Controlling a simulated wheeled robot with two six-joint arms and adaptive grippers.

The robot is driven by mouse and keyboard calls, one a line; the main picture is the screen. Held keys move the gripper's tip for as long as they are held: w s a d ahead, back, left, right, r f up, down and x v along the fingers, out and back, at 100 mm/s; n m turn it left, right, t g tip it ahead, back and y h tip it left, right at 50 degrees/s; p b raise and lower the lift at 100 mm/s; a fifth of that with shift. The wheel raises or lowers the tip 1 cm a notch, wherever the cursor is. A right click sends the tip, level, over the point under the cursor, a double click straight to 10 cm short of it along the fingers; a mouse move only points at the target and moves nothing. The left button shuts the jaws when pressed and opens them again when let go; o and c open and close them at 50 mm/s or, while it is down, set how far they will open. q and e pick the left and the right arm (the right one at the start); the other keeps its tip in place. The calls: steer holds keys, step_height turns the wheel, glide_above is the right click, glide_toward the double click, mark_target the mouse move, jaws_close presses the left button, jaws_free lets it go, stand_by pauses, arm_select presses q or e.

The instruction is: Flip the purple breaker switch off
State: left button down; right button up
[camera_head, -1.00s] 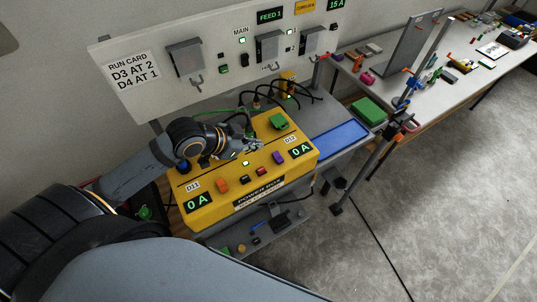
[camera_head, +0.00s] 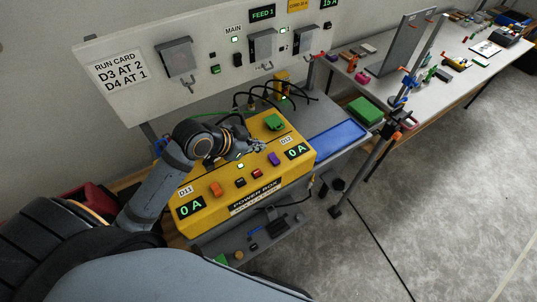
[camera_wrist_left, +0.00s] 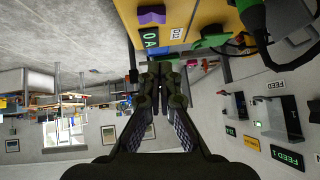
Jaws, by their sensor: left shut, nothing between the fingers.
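The purple breaker switch (camera_head: 274,159) sits on the top face of the yellow power box (camera_head: 211,199), near its right end beside the D12 label and a "0 A" display (camera_head: 297,152). It also shows in the left wrist view (camera_wrist_left: 152,15) at the top edge. My left gripper (camera_head: 263,147) is shut and empty, close behind the purple switch and apart from it as far as I can see. Its closed fingers (camera_wrist_left: 160,72) point along the box in the left wrist view. My right gripper is not in view.
Orange (camera_head: 215,189), black (camera_head: 240,182) and red (camera_head: 256,174) switches line the box's front. A green connector (camera_head: 274,122) stands behind the purple switch. A panel with grey switch boxes (camera_head: 176,58) rises behind. A blue tray (camera_head: 338,141) lies to the right.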

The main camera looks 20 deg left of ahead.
mark_target(275, 154)
arm_select(q)
steer(key=x, duration=0.6)
steer(key=shift+r+p, duration=0.1)
steer(key=shift+p, duration=0.25)
step_height(275, 154, down, 3)
steer(key=shift+w+r+p, duration=0.1)
steer(key=shift+p, duration=0.2)
steer(key=shift+a+f, duration=0.25)
steer(key=shift+f, duration=0.5)
